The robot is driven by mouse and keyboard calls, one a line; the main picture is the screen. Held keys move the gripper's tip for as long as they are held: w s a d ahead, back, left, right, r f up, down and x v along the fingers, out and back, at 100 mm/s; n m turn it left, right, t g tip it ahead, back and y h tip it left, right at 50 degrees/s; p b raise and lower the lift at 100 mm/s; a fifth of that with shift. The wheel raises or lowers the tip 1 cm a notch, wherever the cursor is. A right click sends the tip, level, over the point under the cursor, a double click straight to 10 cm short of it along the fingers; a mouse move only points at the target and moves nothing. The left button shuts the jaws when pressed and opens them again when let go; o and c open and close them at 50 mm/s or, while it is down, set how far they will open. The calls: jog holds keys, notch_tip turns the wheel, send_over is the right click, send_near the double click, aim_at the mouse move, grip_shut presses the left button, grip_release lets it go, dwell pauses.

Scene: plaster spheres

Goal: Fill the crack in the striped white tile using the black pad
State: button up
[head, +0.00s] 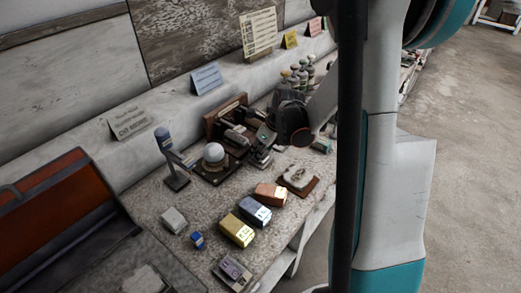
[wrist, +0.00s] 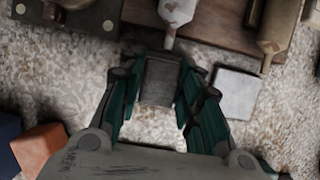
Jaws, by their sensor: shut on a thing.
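My gripper (wrist: 158,85) is shut on a dark grey-black block, which looks like the black pad (wrist: 160,80); its teal fingers lie on either side of it in the wrist view. A plain light-grey square (wrist: 237,92) lies just right of the fingers, apart from them. I cannot make out stripes or a crack on it, so I cannot tell if it is the striped white tile. In the head view my dark gripper (head: 264,148) is small, among tools at the back of the bench, and the pad cannot be made out there.
A wooden rack (wrist: 215,35) with handled tools stands just beyond the fingers. An orange block (wrist: 38,148) is at lower left. In the head view, a yellow block (head: 236,230) and a brown board (head: 313,184) with a pale piece lie nearer. A domed stand (head: 214,155) is left of the gripper.

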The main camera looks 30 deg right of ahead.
jog(key=shift+r+p, duration=2.3)
jog(key=shift+r, duration=1.15)
